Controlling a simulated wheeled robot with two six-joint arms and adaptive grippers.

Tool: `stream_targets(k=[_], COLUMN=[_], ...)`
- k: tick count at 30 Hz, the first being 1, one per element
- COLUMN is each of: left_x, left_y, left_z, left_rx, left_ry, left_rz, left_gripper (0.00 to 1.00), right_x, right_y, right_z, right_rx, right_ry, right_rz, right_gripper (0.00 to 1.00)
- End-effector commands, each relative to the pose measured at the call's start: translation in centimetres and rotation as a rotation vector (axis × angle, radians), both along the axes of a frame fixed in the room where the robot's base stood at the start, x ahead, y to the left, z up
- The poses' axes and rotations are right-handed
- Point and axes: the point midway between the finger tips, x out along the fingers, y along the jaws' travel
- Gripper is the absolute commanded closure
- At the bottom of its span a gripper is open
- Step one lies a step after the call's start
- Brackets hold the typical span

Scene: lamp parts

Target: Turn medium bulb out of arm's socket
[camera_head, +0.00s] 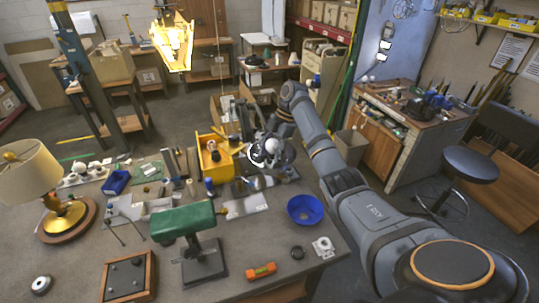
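My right arm reaches in from the lower right, and its gripper (268,151) points down over the back right of the workbench. A small white rounded thing, apparently a bulb (272,145), shows among the gripper's dark parts. I cannot tell whether the fingers are closed on it or only around it. The socket below it is hidden or too small to make out. Several white bulb-like pieces (93,168) stand in a holder at the left of the bench. My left gripper is not in view.
A yellow bin (214,158) stands just left of the gripper. A green-shaded lamp (184,222), a blue bowl (305,209) and an orange level (262,271) are nearer. A cream-shaded brass lamp (27,172) stands at the left.

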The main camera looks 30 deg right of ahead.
Motion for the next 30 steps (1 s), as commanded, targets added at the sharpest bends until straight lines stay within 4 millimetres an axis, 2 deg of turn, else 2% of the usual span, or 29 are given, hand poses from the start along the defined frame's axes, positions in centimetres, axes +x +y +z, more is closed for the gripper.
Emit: stream_targets(k=[8,18,25,30], left_x=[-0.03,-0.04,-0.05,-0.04], left_y=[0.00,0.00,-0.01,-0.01], left_z=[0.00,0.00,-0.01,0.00], left_rx=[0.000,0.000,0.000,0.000], left_ry=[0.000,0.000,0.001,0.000], left_rz=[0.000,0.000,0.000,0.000], left_gripper=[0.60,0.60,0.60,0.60], right_x=[0.01,0.55,0.66,0.83], right_y=[0.00,-0.12,-0.18,-0.31], right_z=[-0.04,-0.03,-0.01,-0.06], right_rx=[0.000,-0.001,0.000,0.000], right_ry=[0.000,-0.003,-0.001,-0.004], right_rz=[-0.026,-0.549,-0.639,-0.930], right_gripper=[0.44,0.44,0.44,0.44])
